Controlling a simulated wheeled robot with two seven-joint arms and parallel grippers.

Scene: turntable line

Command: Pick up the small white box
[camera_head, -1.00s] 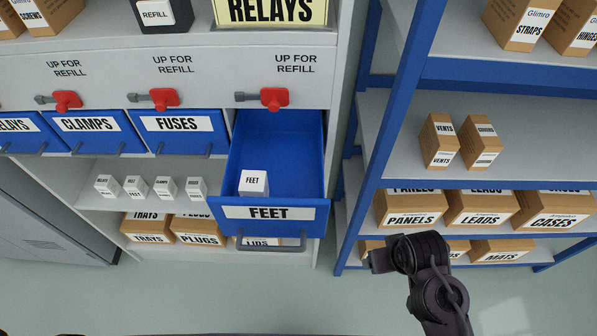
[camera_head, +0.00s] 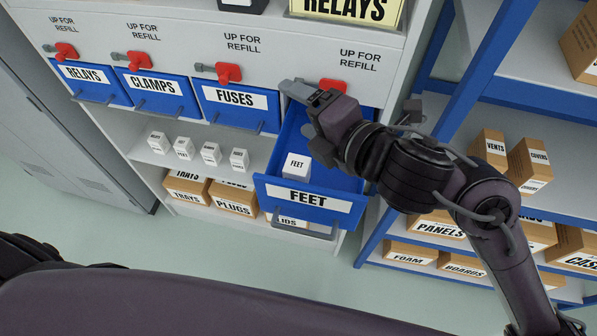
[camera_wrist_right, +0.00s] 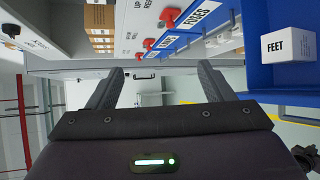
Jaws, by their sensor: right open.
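A small white box labelled FEET (camera_head: 296,166) stands in the open blue drawer (camera_head: 308,199), near its front left. In the right wrist view the white box (camera_wrist_right: 288,45) shows at the right edge, off to the side of the fingers. My right gripper (camera_head: 293,90) is above the back left of the drawer, beside the box and apart from it. In the wrist view its two fingers (camera_wrist_right: 158,80) are spread with nothing between them. My right arm hides part of the drawer's right side. My left gripper does not show.
Several more small white boxes (camera_head: 184,148) stand on the shelf left of the drawer. Closed blue bins, such as FUSES (camera_head: 237,100), sit left of it under red handles (camera_head: 228,73). A blue-framed rack (camera_head: 505,58) with brown boxes stands to the right.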

